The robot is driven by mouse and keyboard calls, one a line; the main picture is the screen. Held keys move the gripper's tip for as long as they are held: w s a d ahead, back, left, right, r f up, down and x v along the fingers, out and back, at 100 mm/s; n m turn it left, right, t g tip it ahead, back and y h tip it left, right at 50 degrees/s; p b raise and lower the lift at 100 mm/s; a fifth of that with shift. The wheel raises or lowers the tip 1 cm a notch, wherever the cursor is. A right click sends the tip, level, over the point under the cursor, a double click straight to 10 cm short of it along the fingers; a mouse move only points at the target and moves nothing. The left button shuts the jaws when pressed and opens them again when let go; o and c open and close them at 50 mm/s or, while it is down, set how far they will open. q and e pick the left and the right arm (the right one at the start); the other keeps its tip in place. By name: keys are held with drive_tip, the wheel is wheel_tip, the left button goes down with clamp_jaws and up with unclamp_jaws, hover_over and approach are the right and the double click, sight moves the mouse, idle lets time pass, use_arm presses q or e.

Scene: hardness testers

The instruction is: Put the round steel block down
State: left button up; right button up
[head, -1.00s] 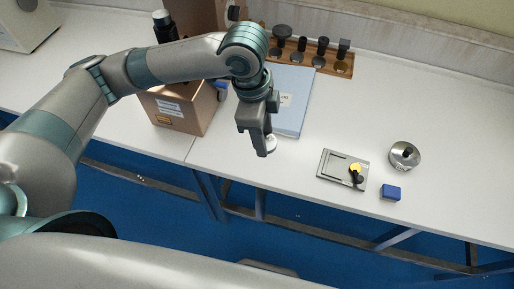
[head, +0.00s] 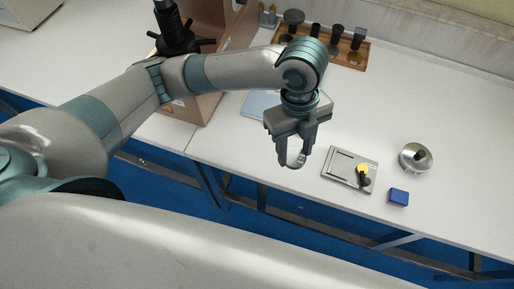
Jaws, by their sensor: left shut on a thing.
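My left gripper (head: 293,160) is shut on the round steel block (head: 296,158), a pale, shiny disc seen between the fingertips and partly hidden by them. The gripper points down and holds the block above the white bench (head: 240,150), near its front edge and left of the flat grey plate. I cannot tell exactly how high the block is. My right gripper is not in view.
The grey plate (head: 338,169) carries a yellow disc and a black clamp. A blue cube (head: 398,197) and a round metal piece with a dark knob (head: 408,165) stand to the right. A wooden rack (head: 375,48) is at the back. The far-right bench is clear.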

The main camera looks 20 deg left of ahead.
use_arm(q)
drive_tip(key=p, duration=0.2)
hover_over(257, 152)
drive_tip(key=d, duration=0.2)
drive_tip(key=f, duration=0.5)
drive_tip(key=shift+s+d, duration=0.1)
drive_tip(key=shift+s, duration=0.25)
drive_tip(key=shift+w+a+f, duration=0.2)
drive_tip(key=shift+a+f, duration=0.15)
drive_tip(key=shift+a, duration=0.15)
drive_tip(key=shift+w+a+f, duration=0.2)
drive_tip(key=shift+a+f, duration=0.15)
drive_tip(key=shift+a, duration=0.15)
drive_tip(key=shift+w+a+f, duration=0.2)
drive_tip(key=shift+a+f, duration=0.05)
drive_tip(key=shift+a, duration=0.05)
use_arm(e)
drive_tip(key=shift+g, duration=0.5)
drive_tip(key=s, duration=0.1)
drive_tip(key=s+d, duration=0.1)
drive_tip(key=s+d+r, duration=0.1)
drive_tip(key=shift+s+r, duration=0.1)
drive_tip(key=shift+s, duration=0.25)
